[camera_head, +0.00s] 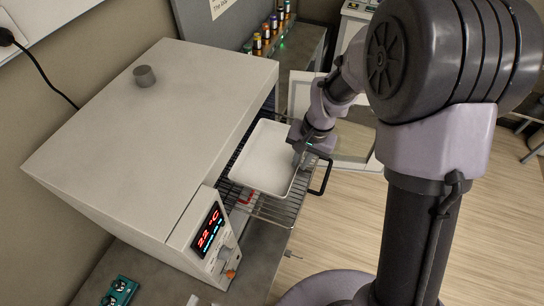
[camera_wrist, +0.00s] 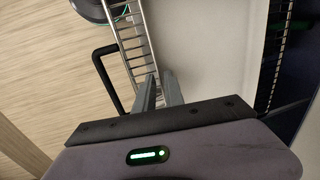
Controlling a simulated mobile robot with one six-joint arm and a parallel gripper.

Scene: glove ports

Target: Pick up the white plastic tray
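The white plastic tray (camera_head: 266,158) is a shallow rectangle over the wire rack (camera_head: 268,208) at the oven's open front. I cannot tell whether it touches the rack. In the wrist view the tray (camera_wrist: 212,50) fills the area right of the fingers. My gripper (camera_head: 303,146) is at the tray's right-hand edge in the head view. In the wrist view my gripper's two dark fingers (camera_wrist: 160,88) are close together, one on each side of the tray's rim, and look shut on it. The exact contact is partly hidden.
The white oven (camera_head: 150,125) stands left of the tray, with a grey knob on top and a red display in front. Its door (camera_head: 350,140) is open to the right. A dark handle (camera_wrist: 103,75) is beside the fingers. Small bottles (camera_head: 266,32) stand behind.

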